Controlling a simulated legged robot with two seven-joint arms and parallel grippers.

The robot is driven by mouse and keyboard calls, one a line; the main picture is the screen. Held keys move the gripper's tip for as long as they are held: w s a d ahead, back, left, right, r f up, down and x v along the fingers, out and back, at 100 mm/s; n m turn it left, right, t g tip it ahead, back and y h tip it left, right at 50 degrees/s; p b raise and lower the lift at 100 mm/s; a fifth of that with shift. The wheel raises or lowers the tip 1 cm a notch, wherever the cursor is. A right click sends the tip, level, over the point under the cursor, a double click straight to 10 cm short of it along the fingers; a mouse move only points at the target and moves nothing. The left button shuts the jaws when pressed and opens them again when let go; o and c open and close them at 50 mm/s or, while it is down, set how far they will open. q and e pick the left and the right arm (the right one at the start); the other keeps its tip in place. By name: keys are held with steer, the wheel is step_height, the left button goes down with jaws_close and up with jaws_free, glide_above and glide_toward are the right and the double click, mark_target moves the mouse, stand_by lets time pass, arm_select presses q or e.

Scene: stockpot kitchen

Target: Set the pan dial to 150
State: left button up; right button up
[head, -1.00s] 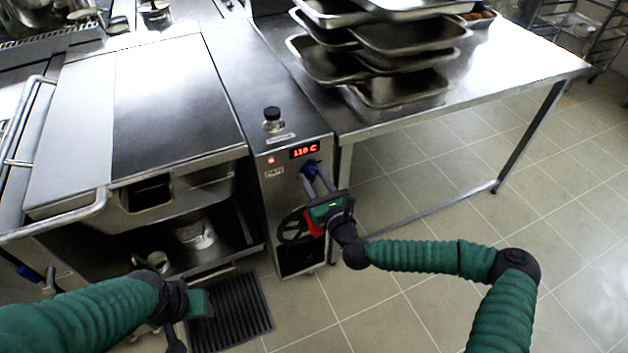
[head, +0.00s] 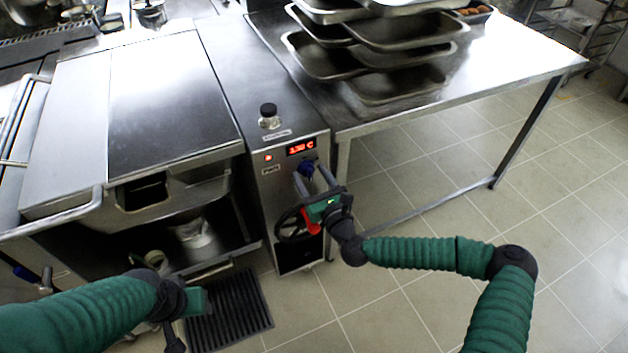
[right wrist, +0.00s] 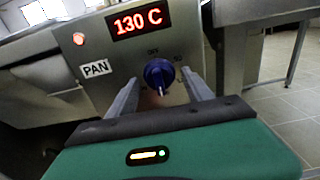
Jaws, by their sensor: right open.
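The pan dial (right wrist: 158,72) is a blue knob on the steel front panel, beside a PAN label (right wrist: 95,68). It also shows in the head view (head: 306,167). The red display (right wrist: 139,20) above it reads 130 C. My right gripper (right wrist: 160,80) is open, with one finger on each side of the dial. A gap shows between the dial and each finger in the right wrist view. My left gripper (head: 190,308) is low at the left, above a black floor grate, away from the dial; its fingers are unclear.
A black handwheel (head: 291,224) sits on the panel just below my right gripper. A black-topped knob (head: 268,112) stands on top of the unit. A steel table (head: 480,80) with stacked trays (head: 400,60) is at the right. The floor (head: 430,310) in front is clear.

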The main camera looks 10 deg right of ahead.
steer(key=p+v, duration=0.1)
steer(key=v, duration=1.5)
steer(key=shift+s+p, duration=0.3)
steer(key=shift+s, duration=0.1)
steer(key=shift+f, duration=0.1)
